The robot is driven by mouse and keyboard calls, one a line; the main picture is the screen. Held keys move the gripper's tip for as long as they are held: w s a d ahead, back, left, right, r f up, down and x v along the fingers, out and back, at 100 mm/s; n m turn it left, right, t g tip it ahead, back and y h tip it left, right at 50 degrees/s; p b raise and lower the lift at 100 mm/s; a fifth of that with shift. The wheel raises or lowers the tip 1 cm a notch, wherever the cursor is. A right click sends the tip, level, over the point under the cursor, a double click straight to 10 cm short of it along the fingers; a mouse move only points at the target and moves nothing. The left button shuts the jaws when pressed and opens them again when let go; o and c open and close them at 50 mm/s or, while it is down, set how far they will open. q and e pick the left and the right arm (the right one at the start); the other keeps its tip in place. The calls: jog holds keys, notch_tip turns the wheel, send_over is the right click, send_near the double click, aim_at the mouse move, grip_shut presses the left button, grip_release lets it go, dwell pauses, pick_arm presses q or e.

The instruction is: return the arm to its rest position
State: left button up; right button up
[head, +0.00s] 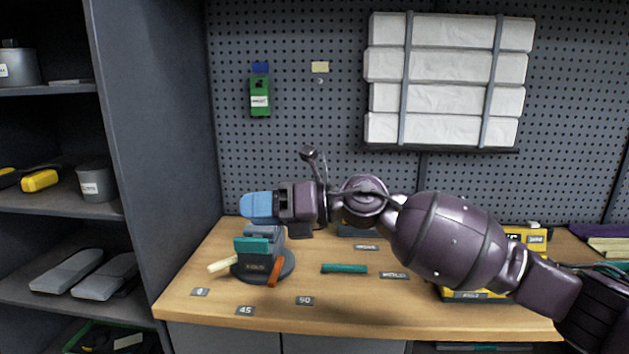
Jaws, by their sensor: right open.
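My right arm (450,240) comes in from the right and reaches across the workbench. My right gripper (260,206), with blue fingers, is open and points left, just above a small vise-like device (258,266). The device has a dark round base, a teal block on top, a cream bar at its left and an orange piece at its right. I cannot tell whether the fingers touch it. No object shows between the fingers. My left gripper is not in view.
The wooden bench (350,310) carries small tags reading 0, 45 and 90, and a teal bar (344,268). Yellow boxes (525,238) stand partly behind my arm. A grey shelf unit (155,130) rises at the left. White packs (450,80) hang on the pegboard.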

jog(key=d+f+m+t+h, duration=0.5)
jog(key=d+f+m+t, duration=0.45)
jog(key=m, duration=0.85)
jog(key=d+f+m+t+h, duration=0.4)
jog(key=d+f+m+t, duration=0.55)
jog(key=m, duration=0.75)
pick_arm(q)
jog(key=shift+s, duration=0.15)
pick_arm(e)
jog(key=s+d+f+m+g+h, duration=0.2)
jog(key=s+d+f, duration=0.3)
jog(key=s+f, duration=0.4)
jog(key=s+d+f+m+g+h, duration=0.3)
jog(key=s+d+f, duration=0.3)
jog(key=s+f, duration=0.3)
jog(key=s+d+f+m+g+h, duration=0.3)
jog(key=s+d+f, duration=0.3)
jog(key=s, duration=0.5)
notch_tip(320, 180, down, 3)
jog(key=shift+s+r+m, duration=0.1)
jog(key=shift+s+m, duration=0.05)
jog(key=shift+m, duration=0.75)
